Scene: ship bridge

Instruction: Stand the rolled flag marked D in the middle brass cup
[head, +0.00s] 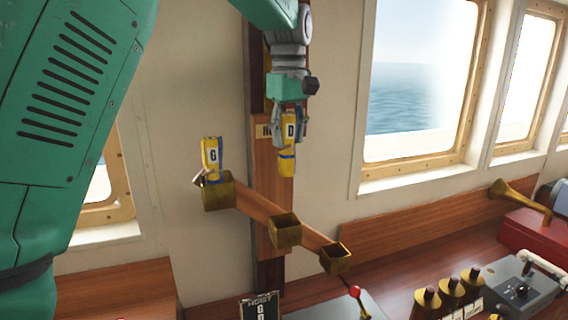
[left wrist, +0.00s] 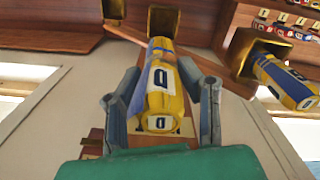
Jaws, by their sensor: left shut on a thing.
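My left gripper (head: 289,143) points down and is shut on the yellow and blue rolled flag marked D (head: 287,164). The flag hangs roughly upright, its lower end in the air above the middle brass cup (head: 285,232), apart from it. The left wrist view shows the flag (left wrist: 161,92) between the fingers, with the middle cup (left wrist: 163,19) beyond its far end. The middle cup looks empty. A flag marked G (head: 212,156) stands in the left brass cup (head: 218,192). The right brass cup (head: 336,258) looks empty. My right gripper is not in view.
The cups sit along a slanting wooden rail (head: 262,210) fixed to a wooden post. A small board with letters (head: 260,306) stands below. Right are brass-topped levers (head: 451,290), a grey console (head: 520,288) and a brass horn (head: 518,197). Space around the held flag is free.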

